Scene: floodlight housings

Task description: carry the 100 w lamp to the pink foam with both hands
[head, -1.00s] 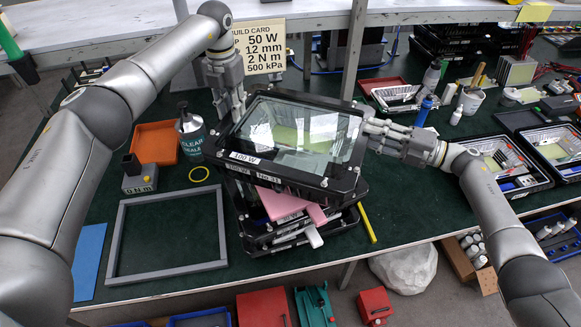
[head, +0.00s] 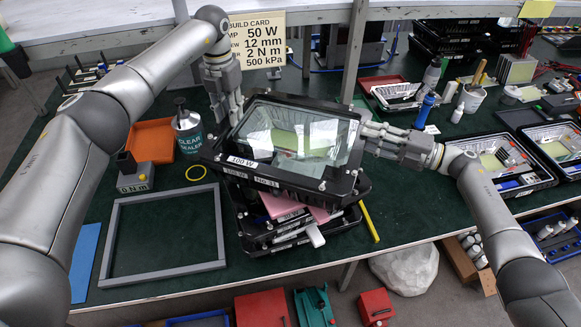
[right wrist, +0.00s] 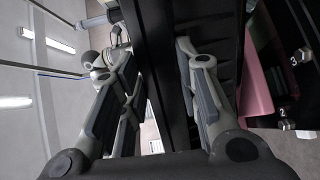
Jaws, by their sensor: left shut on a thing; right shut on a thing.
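The 100 W lamp (head: 300,140) is a black-framed floodlight with a glass front, marked "100 W" on its near edge. It is held face up over the stack in the middle of the bench. My left gripper (head: 234,112) is shut on its far left edge. My right gripper (head: 368,138) is shut on its right edge; the right wrist view shows its fingers on either side of a black wall (right wrist: 170,70). The pink foam (head: 280,204) shows below the lamp's near edge and in the right wrist view (right wrist: 258,85). Most of it is hidden; I cannot tell whether the lamp touches it.
Black housings (head: 262,243) are stacked under the lamp. A grey frame (head: 112,240), orange tray (head: 152,136), sealer can (head: 187,130) and yellow ring (head: 196,173) lie left. A yellow bar (head: 369,222) lies right of the stack. Parts trays (head: 505,187) stand further right.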

